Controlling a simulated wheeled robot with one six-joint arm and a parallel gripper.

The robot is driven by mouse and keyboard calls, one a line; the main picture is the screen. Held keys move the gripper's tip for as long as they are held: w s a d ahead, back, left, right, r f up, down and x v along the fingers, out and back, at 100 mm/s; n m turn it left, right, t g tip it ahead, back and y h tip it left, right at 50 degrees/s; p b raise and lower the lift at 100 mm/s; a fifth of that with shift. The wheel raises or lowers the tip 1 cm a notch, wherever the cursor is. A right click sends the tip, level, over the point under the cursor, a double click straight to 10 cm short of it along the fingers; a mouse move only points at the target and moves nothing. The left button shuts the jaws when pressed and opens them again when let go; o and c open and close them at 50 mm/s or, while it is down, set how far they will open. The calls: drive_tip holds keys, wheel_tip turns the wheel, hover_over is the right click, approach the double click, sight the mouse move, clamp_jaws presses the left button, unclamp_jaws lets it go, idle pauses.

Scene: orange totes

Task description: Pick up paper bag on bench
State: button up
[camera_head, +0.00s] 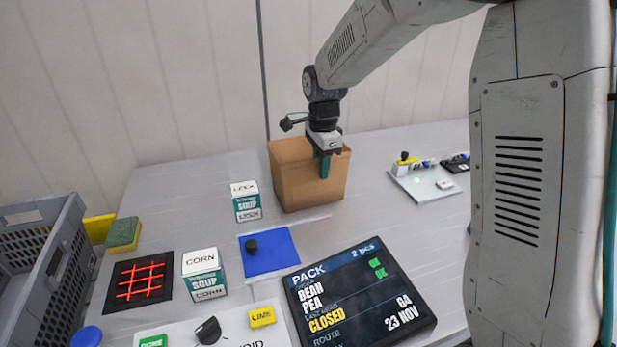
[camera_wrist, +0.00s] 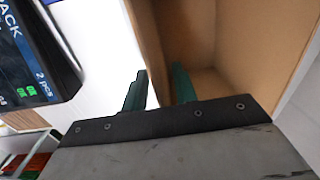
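The paper bag (camera_head: 298,185) is brown, box-shaped and open at the top. It stands upright on the grey bench (camera_head: 190,215) near the back wall. My gripper (camera_head: 325,160) points down at the bag's right-front rim, with one teal finger outside the near wall. In the wrist view my gripper (camera_wrist: 158,90) straddles one wall of the bag (camera_wrist: 215,50). One finger is inside the bag and the other outside. A narrow light gap shows between the outer finger and the wall. The bag's inside looks empty where visible.
A soup box (camera_head: 246,208) stands left of the bag, and a corn soup box (camera_head: 203,275) nearer. A blue mat (camera_head: 270,262) and a dark PACK display (camera_head: 370,325) lie in front. A small tray (camera_head: 425,190) is at the right. A grey crate (camera_head: 70,240) stands at the left.

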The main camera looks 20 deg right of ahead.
clamp_jaws()
